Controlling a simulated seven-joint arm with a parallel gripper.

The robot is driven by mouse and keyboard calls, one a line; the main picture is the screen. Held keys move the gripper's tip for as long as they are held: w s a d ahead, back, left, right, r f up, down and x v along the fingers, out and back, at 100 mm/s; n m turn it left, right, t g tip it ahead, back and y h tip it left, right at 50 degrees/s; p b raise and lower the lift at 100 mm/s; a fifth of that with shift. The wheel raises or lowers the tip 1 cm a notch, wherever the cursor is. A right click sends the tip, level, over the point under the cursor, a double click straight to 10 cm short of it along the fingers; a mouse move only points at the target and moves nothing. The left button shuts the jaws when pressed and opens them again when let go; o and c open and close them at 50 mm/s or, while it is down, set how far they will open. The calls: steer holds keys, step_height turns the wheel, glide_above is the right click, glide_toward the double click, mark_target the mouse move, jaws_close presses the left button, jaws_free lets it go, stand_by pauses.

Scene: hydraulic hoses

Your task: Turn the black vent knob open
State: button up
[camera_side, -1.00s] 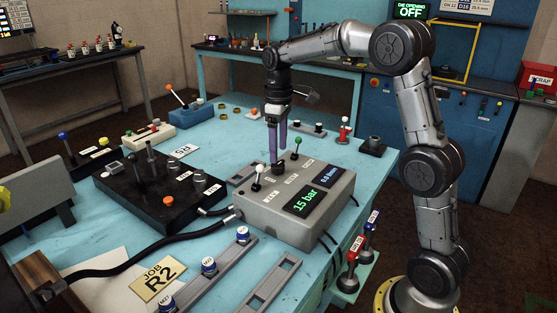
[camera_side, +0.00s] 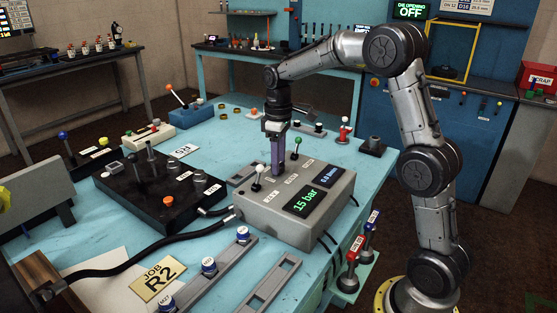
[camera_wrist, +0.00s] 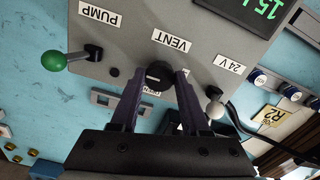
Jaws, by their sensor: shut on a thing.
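The black vent knob (camera_wrist: 159,74) sits on the grey control box (camera_side: 325,208), beside its VENT label (camera_wrist: 171,41), in the wrist view. My gripper (camera_wrist: 156,76) has its two purple fingers on either side of the knob, shut on it. In the side view, my gripper (camera_side: 277,169) points straight down at the back part of the box, and its fingers mostly hide the knob. A small label beside the knob, partly covered by a finger, seems to read OPEN.
A green-tipped lever (camera_wrist: 54,61) by the PUMP label and a white-tipped lever (camera_wrist: 215,108) by the 24 V label flank the knob. Displays (camera_side: 305,202) on the box read 15 bar and a second value. A black hose (camera_side: 150,258) runs to the box's left side.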

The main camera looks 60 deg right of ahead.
jaws_close()
steer(key=shift+m, duration=0.4)
steer(key=m, duration=0.3)
steer(key=shift+m, duration=0.3)
steer(key=m, duration=0.4)
steer(key=shift+a+m, duration=0.1)
steer(key=shift+m, duration=0.2)
steer(key=m, duration=0.4)
steer(key=shift+m, duration=0.3)
steer(key=shift+w+m, duration=0.1)
steer(key=shift+m, duration=2)
